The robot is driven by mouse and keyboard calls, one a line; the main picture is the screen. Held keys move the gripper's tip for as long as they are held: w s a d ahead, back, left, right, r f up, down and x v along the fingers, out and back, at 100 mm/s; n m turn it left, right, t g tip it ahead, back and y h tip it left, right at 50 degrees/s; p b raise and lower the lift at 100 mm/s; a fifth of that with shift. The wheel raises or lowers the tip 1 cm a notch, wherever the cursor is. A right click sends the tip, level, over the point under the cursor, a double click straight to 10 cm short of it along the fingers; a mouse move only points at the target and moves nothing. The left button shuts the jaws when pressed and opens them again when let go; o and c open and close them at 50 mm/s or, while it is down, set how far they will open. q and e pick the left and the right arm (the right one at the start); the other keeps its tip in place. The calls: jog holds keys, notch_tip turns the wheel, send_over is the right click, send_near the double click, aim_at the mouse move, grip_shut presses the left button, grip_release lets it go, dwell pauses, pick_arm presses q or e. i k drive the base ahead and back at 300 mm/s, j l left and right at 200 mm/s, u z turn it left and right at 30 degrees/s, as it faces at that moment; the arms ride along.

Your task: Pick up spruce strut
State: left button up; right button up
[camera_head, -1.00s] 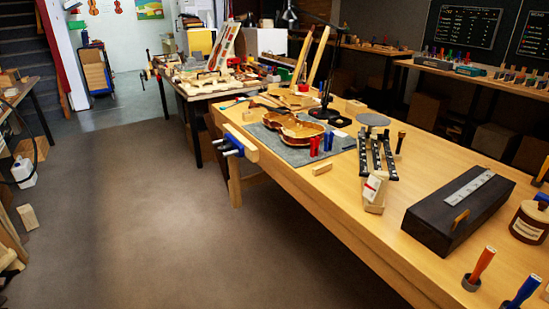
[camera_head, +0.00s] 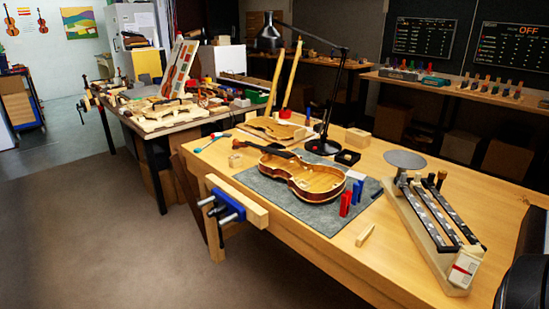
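A small pale wooden stick (camera_head: 365,235), which looks like the spruce strut, lies flat on the bare bench top near its front edge. It is just off the front right corner of the grey mat (camera_head: 285,195). An open violin body (camera_head: 303,178) lies on the mat with its inside showing. Neither of my grippers is in view, so nothing shows of what they hold.
Red and blue pegs (camera_head: 348,200) stand on the mat's right part. A rack with long dark strips (camera_head: 440,225) lies further right. A blue vise (camera_head: 228,207) juts from the bench's front left. A black lamp (camera_head: 322,145) stands behind. A dark rounded shape fills the lower right corner.

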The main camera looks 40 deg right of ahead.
aim_at(366, 232)
jog(key=i+z, duration=0.25)
jog(key=z, duration=0.15)
jog(key=i+j+z, duration=0.2)
jog(key=z, duration=0.2)
jog(key=i+j+z, duration=0.15)
jog(key=z, duration=0.25)
jog(key=i+j+z, duration=0.15)
jog(key=z, duration=0.3)
jog(key=i+j+z, duration=0.15)
jog(key=z, duration=0.3)
jog(key=i+j+z, duration=0.1)
jog(key=j+z, duration=0.55)
jog(key=z, duration=0.2)
jog(key=j+z, duration=0.45)
jog(key=i+l, duration=0.05)
jog(key=l, duration=0.05)
